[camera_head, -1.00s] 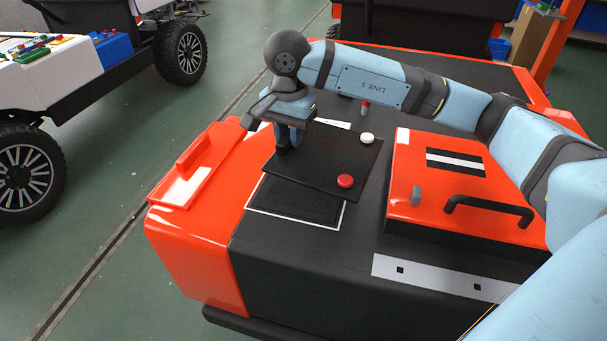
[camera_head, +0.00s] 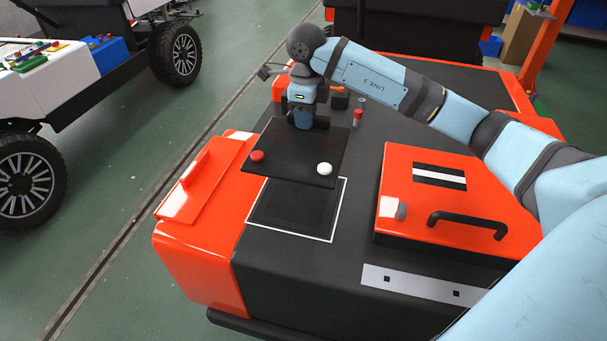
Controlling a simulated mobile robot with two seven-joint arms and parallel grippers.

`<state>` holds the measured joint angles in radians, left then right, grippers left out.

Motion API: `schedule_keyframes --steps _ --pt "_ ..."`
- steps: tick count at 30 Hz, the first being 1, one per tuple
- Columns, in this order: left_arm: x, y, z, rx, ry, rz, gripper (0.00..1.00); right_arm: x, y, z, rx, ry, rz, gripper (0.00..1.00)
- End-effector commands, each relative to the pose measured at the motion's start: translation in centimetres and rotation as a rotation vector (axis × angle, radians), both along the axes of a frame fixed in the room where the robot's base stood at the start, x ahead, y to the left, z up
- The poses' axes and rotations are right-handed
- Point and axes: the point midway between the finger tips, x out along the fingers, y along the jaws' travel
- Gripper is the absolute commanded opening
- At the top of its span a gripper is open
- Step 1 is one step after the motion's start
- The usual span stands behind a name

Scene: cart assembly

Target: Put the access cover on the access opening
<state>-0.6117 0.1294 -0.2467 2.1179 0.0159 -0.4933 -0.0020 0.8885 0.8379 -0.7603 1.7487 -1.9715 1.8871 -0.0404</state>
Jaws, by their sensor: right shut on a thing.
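The access cover (camera_head: 292,157) is a flat black plate with a red knob (camera_head: 257,156) at its left and a white knob (camera_head: 324,168) at its right. My right gripper (camera_head: 303,121) is shut on the cover at its far edge and holds it raised above the cart top. The access opening (camera_head: 292,212) is a dark recess framed by a white outline (camera_head: 285,233). The cover hangs over the far part of the opening and hides it; the near part shows. The fingertips are partly hidden. My left gripper is out of view.
An orange box lid (camera_head: 400,228) with a black handle (camera_head: 468,222) stands right of the opening. An orange raised block (camera_head: 190,200) lies to the left. A small red-topped post (camera_head: 358,117) stands behind the cover. The black top in front of the opening is clear.

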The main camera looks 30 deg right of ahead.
Motion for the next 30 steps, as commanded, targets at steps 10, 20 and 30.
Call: schedule_keyframes --steps 10,20,30 --pt "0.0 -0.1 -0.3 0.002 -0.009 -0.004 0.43 0.0 0.0 -9.0 0.000 0.001 0.000 0.00" --pt "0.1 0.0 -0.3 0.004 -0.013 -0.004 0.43 0.0 0.0 -11.9 0.000 0.000 0.002 0.00" --pt "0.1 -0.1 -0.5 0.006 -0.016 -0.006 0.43 0.0 0.0 -15.3 0.001 -0.002 0.003 0.00"
